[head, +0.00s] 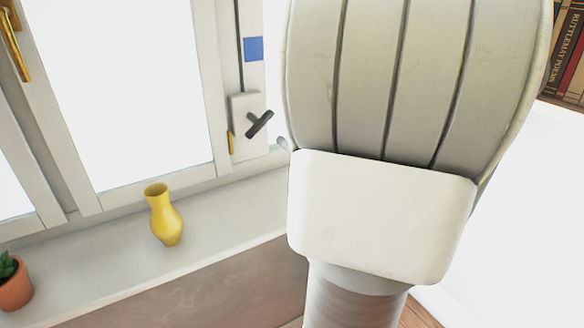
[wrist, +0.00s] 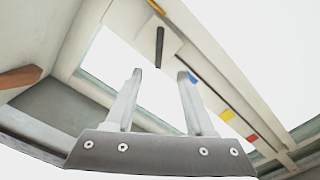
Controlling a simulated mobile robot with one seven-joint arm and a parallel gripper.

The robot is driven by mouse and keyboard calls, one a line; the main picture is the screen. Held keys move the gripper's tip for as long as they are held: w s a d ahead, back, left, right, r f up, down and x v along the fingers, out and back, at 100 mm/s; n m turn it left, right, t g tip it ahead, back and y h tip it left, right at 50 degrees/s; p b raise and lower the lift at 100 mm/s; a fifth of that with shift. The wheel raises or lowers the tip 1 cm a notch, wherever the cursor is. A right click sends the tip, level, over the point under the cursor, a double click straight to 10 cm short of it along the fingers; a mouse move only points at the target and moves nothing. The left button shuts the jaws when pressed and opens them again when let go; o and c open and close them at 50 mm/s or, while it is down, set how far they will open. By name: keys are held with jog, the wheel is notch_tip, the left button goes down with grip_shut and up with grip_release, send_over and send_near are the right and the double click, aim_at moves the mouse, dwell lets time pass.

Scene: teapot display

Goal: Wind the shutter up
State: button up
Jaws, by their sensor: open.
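A dark crank handle (head: 259,123) sits on a white winder box (head: 241,104) on the window frame's right post. In the wrist view the handle (wrist: 159,46) shows as a dark bar beyond the fingertips, roughly in line with the gap between them. My gripper (wrist: 159,76) is open and empty, with its fingers apart from the handle. In the head view my arm fills the middle and hides most of my gripper. The window panes (head: 125,85) look bright white; I cannot make out the shutter itself.
A blue mark (head: 254,48) is above the box; the wrist view also shows red (wrist: 227,114) and yellow (wrist: 252,138) marks. A yellow vase (head: 164,216) and a potted plant (head: 14,286) stand on the sill (head: 110,262). Books (head: 566,45) are at upper right.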

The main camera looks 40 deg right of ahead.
jog(key=shift+b+v, duration=0.8)
jog(key=shift+b, duration=0.6)
